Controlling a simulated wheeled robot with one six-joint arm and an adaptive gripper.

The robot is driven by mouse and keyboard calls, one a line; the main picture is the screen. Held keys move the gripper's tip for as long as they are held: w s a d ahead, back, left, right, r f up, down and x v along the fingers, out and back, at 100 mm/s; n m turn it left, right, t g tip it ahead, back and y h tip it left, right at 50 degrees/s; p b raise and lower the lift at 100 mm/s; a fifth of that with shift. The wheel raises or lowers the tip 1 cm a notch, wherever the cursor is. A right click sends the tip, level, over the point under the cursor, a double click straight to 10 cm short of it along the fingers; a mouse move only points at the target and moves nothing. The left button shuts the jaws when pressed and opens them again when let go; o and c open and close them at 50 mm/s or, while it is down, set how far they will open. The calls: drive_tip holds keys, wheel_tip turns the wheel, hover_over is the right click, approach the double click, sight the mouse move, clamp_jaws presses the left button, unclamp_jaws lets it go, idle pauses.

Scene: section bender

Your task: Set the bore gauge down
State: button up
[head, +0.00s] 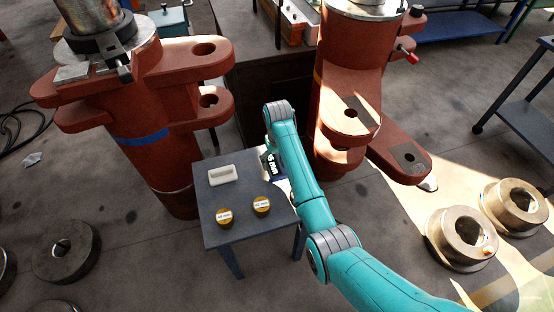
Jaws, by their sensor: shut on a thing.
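My gripper (271,164) shows only as a small dark part with white lettering at the end of my teal arm, by the back right edge of a small grey table (220,188). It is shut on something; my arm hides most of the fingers. The bore gauge cannot be made out clearly in that grip. On the table, a pale shallow holder (222,174) lies near the back. Two brass-coloured round pieces with white size labels stand in front of it, a left one (225,218) and a right one (262,206).
A red-brown machine column with lugs (165,110) stands behind the table at left, and another (345,95) stands at back right. Thick metal rings (462,238) are on the right. A dark roller disc (66,252) lies at lower left. The table's front left is bare.

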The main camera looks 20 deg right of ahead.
sight(277, 162)
drive_tip(key=o, duration=1.4)
drive_tip(key=shift+r, duration=3.75)
